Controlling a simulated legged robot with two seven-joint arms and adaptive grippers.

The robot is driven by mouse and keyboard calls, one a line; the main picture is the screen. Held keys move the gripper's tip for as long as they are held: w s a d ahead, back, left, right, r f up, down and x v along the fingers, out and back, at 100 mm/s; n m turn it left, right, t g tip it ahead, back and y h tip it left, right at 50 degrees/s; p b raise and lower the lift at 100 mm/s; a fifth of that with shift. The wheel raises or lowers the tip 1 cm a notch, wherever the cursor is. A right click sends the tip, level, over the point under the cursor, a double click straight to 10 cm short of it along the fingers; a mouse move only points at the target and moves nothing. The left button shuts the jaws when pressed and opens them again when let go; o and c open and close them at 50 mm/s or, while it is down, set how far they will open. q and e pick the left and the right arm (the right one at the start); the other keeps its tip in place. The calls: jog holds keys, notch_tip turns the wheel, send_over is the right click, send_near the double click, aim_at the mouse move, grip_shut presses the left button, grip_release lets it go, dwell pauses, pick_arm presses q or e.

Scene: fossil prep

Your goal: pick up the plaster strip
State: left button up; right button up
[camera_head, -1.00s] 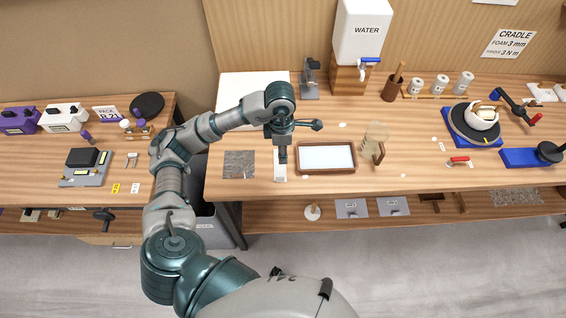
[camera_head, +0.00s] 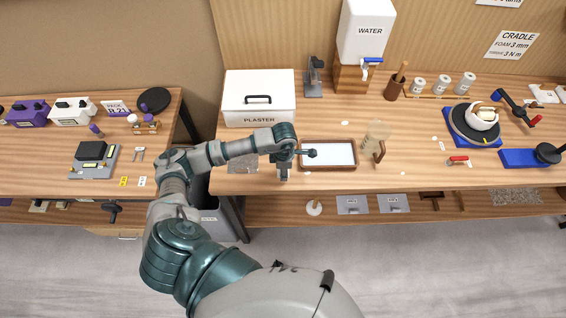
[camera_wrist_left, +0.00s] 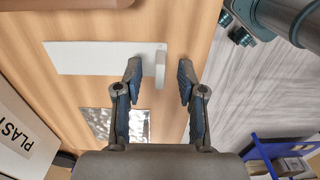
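The plaster strip (camera_wrist_left: 95,58) is a flat white band on the wooden bench in the left wrist view. Its near end has a raised white tab (camera_wrist_left: 160,70). My left gripper (camera_wrist_left: 160,80) is open, with one finger on each side of that tab and visible gaps to it. In the head view my left gripper (camera_head: 283,175) points down near the bench's front edge, left of the framed white tray (camera_head: 328,153). The arm and gripper hide most of the strip there. My right gripper is not in view.
A white plaster box (camera_head: 258,92) stands behind the left arm. A shiny grey textured sheet (camera_wrist_left: 115,122) lies beside the strip. A jug (camera_head: 376,142) stands right of the tray. The bench's front edge is close to the gripper.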

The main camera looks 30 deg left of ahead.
pick_arm(q)
jog(key=shift+f, duration=0.7)
jog(key=shift+a, duration=0.25)
grip_shut()
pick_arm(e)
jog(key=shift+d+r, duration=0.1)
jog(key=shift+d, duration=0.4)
pick_arm(q)
jog(key=shift+d, duration=0.1)
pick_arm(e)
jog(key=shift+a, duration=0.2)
pick_arm(q)
jog(key=shift+r, duration=0.15)
notch_tip(320, 180, up, 9)
jog(key=shift+f+b, duration=0.15)
jog(key=shift+b, duration=0.6)
jog(key=shift+r, duration=0.5)
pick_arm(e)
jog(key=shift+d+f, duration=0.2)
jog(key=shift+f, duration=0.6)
